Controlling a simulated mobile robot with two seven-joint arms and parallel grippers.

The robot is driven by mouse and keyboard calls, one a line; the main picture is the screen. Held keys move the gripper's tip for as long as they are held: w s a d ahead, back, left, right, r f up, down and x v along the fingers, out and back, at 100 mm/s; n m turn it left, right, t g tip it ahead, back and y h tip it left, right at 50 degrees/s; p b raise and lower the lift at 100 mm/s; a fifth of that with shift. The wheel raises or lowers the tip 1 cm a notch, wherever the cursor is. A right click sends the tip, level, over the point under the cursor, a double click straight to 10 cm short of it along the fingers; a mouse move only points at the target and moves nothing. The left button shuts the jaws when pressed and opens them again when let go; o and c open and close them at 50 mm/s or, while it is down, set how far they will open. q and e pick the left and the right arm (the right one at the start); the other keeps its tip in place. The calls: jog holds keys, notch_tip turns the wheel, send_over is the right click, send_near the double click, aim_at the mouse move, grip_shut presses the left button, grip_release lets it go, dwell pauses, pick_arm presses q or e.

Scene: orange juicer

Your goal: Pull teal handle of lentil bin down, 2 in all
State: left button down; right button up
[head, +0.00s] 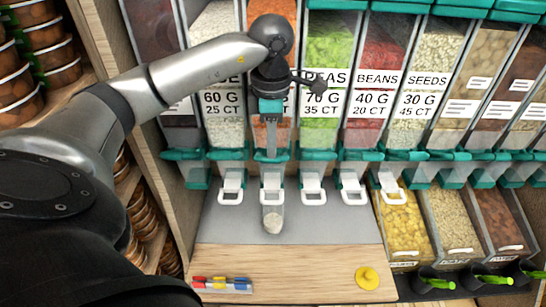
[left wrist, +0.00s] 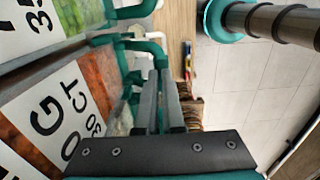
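The lentil bin (head: 283,20), with orange-red contents, stands between a white-grain bin and the peas bin in the head view. My left arm covers most of its label; the orange contents also show in the left wrist view (left wrist: 98,75). My left gripper (head: 271,153) points down in front of this bin, at its teal handle (head: 272,156). In the left wrist view the two grey fingers (left wrist: 160,90) stand a narrow gap apart, with teal between and behind them. Whether they grip the handle is unclear. My right gripper is in neither view.
A small clear cup (head: 273,219) with pale contents stands under the white loop (head: 270,188) below the bin. Coloured markers (head: 222,284) and a yellow knob (head: 367,278) lie on the wooden shelf (head: 290,260). Shelves of jars (head: 35,60) stand left.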

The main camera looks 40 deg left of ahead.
pick_arm(q)
jog(key=shift+s+d+f+b, duration=0.2)
jog(key=shift+f+b, duration=0.7)
jog(key=shift+f, duration=0.3)
jog(key=shift+s+d+f+b, duration=0.1)
jog(key=shift+s+f+b, duration=0.1)
jog(key=shift+f+b, duration=0.8)
jog(key=shift+p, duration=0.3)
jog(key=r+p, duration=0.1)
jog(key=r, duration=0.1)
jog(key=r+p, duration=0.2)
jog(key=w+r+p, duration=0.1)
jog(key=r+p, duration=0.1)
jog(key=shift+a+r, duration=0.25)
jog(key=shift+a, duration=0.15)
jog(key=shift+f, duration=0.1)
